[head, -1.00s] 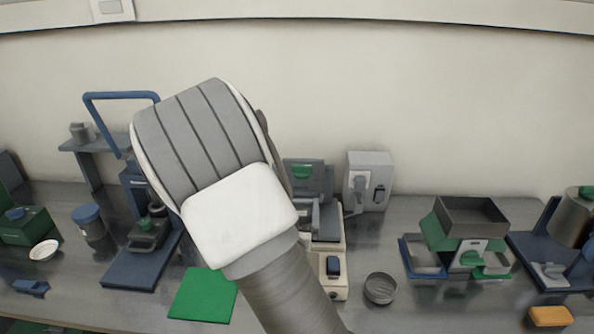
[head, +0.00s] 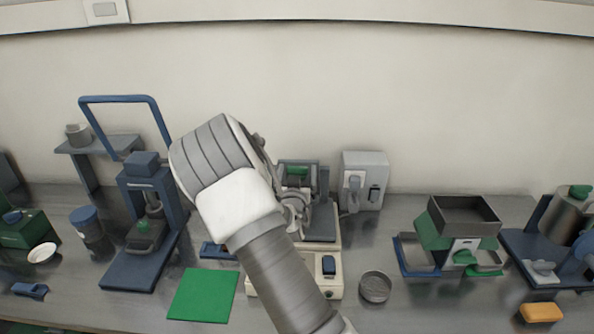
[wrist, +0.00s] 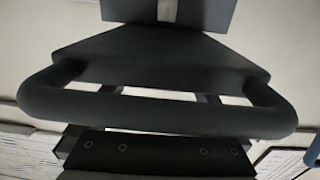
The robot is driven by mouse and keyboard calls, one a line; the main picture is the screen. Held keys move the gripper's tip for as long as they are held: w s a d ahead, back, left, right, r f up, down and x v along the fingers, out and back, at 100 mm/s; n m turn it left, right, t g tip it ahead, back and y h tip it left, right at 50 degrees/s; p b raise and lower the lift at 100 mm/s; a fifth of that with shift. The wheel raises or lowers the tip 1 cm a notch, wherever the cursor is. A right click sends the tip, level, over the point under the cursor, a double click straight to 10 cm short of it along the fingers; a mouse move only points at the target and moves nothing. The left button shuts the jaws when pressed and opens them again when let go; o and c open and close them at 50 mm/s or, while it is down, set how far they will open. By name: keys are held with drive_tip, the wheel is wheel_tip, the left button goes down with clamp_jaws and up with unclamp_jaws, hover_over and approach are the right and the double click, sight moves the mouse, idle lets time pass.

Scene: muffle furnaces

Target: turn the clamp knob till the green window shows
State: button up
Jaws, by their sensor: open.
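The cream-based device (head: 328,290) stands in the middle of the bench in the head view, partly behind my arm. A green patch (head: 297,171) shows on its dark upper part; I cannot tell if it is the window. No clamp knob can be made out with certainty. My gripper (head: 294,208) is mostly hidden by my arm and seems to be close to this device; contact cannot be judged. The wrist view shows a dark rounded bar (wrist: 160,112) and a dark plate close to the camera, and nothing is seen held.
A blue press frame (head: 130,270) with a loop handle stands left. A grey switch box (head: 376,180) stands behind right, and a round dish (head: 375,287) in front right.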

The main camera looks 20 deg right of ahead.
drive_tip(key=c, duration=1.3)
drive_tip(key=shift+w+a+f+m+g+h+b, duration=0.15)
drive_tip(key=shift+m+g+h+b, duration=0.3)
drive_tip(key=shift+h+b, duration=0.4)
drive_tip(key=shift+w+r+m+g+h+b, duration=0.15)
drive_tip(key=shift+m+g+h+b, duration=0.1)
drive_tip(key=shift+m+g+h, duration=0.35)
drive_tip(key=shift+s+r+m+g+h+b, duration=0.1)
drive_tip(key=shift+m+g+h+b, duration=0.2)
drive_tip(key=shift+m+h, duration=0.3)
drive_tip(key=shift+m+g+h, duration=0.25)
drive_tip(key=shift+g+h, duration=0.1)
drive_tip(key=shift+h, duration=0.1)
drive_tip(key=o, duration=1.3)
drive_tip(key=v, duration=1.7)
drive_tip(key=shift+a+b, duration=0.25)
drive_tip(key=shift+b, duration=0.05)
